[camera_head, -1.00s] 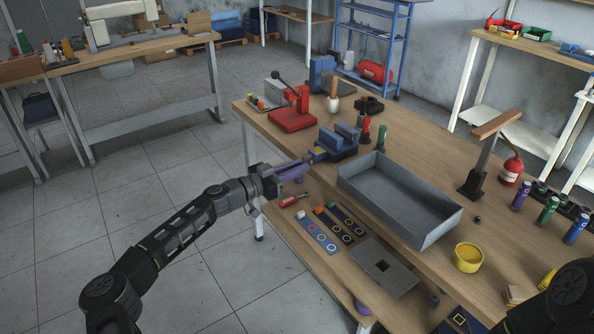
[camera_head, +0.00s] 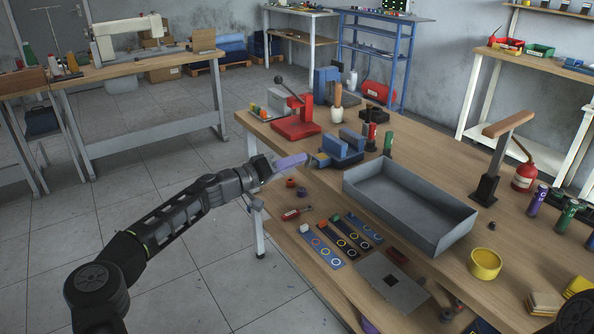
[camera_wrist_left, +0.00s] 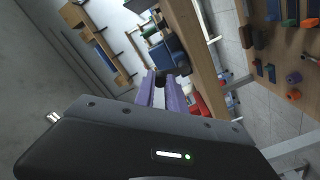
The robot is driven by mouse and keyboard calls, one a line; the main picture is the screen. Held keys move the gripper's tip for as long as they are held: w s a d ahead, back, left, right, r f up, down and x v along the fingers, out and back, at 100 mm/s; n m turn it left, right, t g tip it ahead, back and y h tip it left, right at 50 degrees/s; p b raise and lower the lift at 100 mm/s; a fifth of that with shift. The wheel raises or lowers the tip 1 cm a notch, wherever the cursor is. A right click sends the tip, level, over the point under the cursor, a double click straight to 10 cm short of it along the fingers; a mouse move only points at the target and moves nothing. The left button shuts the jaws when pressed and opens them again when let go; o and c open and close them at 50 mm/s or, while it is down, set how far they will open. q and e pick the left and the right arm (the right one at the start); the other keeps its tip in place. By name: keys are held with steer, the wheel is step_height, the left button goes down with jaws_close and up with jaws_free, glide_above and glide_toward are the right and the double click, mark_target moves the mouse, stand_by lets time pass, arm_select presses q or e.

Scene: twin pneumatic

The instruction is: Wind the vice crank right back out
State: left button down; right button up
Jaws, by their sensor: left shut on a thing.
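The blue vice (camera_head: 338,148) stands at the near left edge of the bench; its blue body also shows in the left wrist view (camera_wrist_left: 168,54). My left gripper (camera_head: 303,159) reaches in from the left, its purple fingers level with the vice's front. In the left wrist view the fingers (camera_wrist_left: 164,82) are close together on a small dark part, the vice crank (camera_wrist_left: 163,76), just in front of the vice. The fingers hide most of the crank, so its angle is unclear. My right gripper is out of view.
A grey tray (camera_head: 462,236) lies right of the vice. Left of the bench is open floor.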

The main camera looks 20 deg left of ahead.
arm_select(q)
steer(key=w+a+f+n+p, duration=0.1)
steer(key=w+a+f+n, duration=0.1)
steer(key=n, duration=0.9)
steer(key=w+a+f+n+p, duration=0.1)
steer(key=a+f+n, duration=0.1)
steer(key=n, duration=1)
steer(key=shift+w+a+f+n+p, duration=0.3)
steer(key=shift+w+f, duration=0.05)
steer(key=shift+f, duration=0.05)
steer(key=c, duration=1.4)
jaws_free()
